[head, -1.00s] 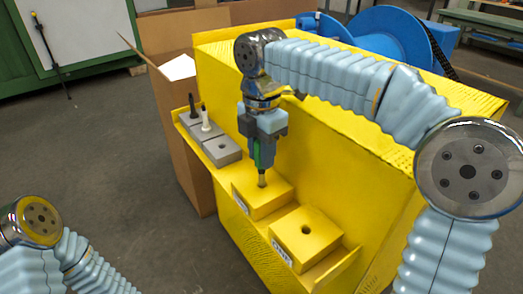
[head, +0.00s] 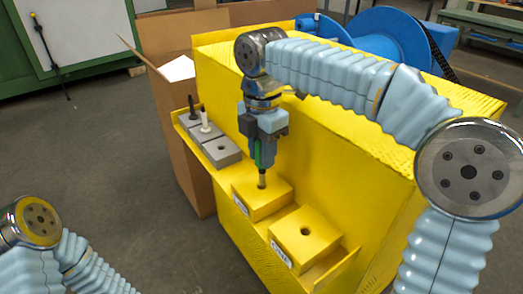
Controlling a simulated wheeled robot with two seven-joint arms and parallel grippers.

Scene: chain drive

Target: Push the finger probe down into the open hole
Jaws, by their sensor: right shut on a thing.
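My right gripper (head: 263,150) points straight down and is shut on the finger probe (head: 261,180), a thin pale metal pin with a green part above it. The probe's lower end meets the top of the left yellow block (head: 266,202), at about its middle. The hole there is covered by the probe, and how deep the tip sits is hard to tell. A second yellow block (head: 318,238) to the right has an open round hole in its top. My left arm shows at the lower left, but its gripper is out of view.
Grey blocks (head: 221,153) stand on the yellow ledge at the left, one with an empty hole, others holding a white pin (head: 205,120) and a black pin (head: 192,105). The big yellow housing (head: 330,120) rises close behind my right gripper.

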